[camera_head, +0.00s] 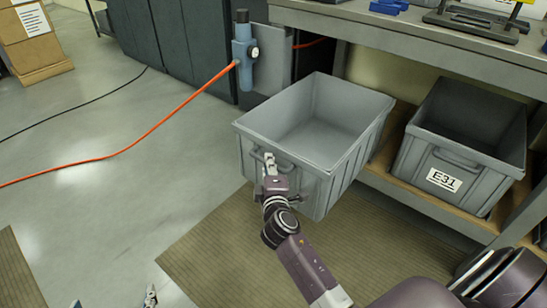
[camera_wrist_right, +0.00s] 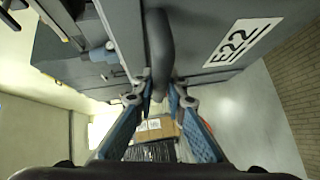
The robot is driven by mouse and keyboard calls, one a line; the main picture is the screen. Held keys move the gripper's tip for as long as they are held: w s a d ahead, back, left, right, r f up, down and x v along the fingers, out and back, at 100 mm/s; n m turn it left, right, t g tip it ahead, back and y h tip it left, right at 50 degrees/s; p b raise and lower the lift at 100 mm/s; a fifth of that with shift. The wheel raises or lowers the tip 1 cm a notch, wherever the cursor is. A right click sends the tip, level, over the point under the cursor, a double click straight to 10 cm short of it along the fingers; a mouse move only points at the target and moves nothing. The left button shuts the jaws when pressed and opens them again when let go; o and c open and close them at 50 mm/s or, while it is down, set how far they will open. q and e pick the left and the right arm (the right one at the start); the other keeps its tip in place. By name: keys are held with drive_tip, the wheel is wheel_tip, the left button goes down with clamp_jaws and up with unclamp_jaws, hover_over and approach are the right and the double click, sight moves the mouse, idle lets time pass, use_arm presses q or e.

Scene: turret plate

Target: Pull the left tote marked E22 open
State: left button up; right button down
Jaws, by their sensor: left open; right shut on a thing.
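The grey left tote (camera_head: 254,163) juts well out from the shelf under the workbench and looks empty inside. Its E22 label shows in the right wrist view (camera_wrist_right: 243,42); in the head view the label is hidden behind my right gripper and arm. My right gripper (camera_head: 270,164) is at the tote's front face, shut on its dark handle. In the right wrist view, the handle (camera_wrist_right: 159,45) runs between the blue fingers of the gripper (camera_wrist_right: 163,88). My left gripper (camera_head: 113,299) is open, with only its tips showing at the bottom edge, apart from the tote.
A second grey tote marked E31 (camera_head: 470,130) sits on the wooden shelf (camera_head: 425,200) to the right. The workbench (camera_head: 420,35) overhangs both. An orange hose (camera_head: 140,150) crosses the floor on the left.

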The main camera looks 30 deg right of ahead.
drive_tip(key=shift+a+r, duration=0.2)
drive_tip(key=shift+a, duration=0.3)
drive_tip(key=c, duration=1.9)
unclamp_jaws()
drive_tip(key=shift+s+a, duration=0.1)
drive_tip(key=shift+c, duration=0.2)
drive_tip(key=v, duration=1.2)
drive_tip(key=shift+s, duration=0.1)
